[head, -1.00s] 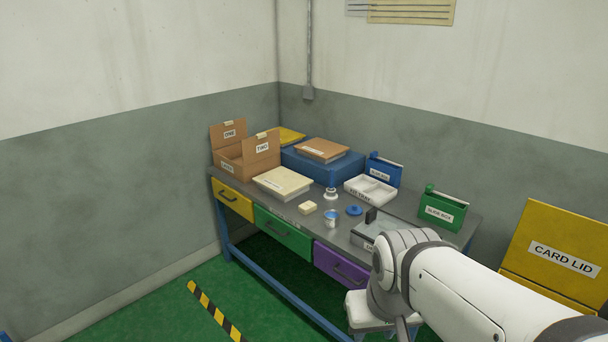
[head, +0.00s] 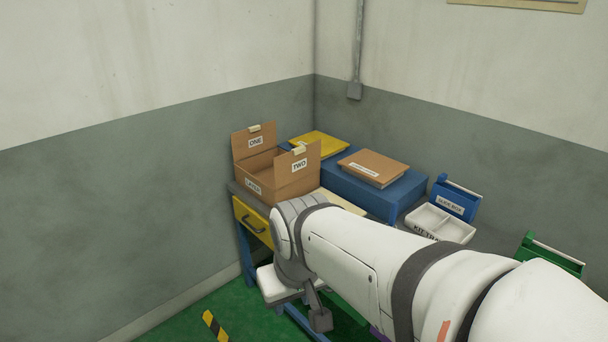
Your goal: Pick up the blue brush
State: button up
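I cannot make out a blue brush in the head view. My gripper (head: 318,312) shows only as a small dark part below the wrist, in front of the bench. Its fingers are not clear, so I cannot tell whether it is open or shut or holds anything.
An open cardboard box (head: 277,183) stands at the bench's left end. A blue case (head: 372,197) carries a brown box (head: 373,168) and a yellow item (head: 319,143). A white kit tray (head: 440,223), a blue box (head: 456,200) and a green box (head: 553,257) are at the right.

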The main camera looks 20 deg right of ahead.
aim_at(394, 205)
jog(key=z, duration=0.4)
jog(key=i, duration=1.15)
jog(key=z, duration=0.75)
jog(key=k, duration=0.9)
jog(key=z, duration=0.15)
jog(key=i, duration=0.9)
jog(key=u, duration=0.05)
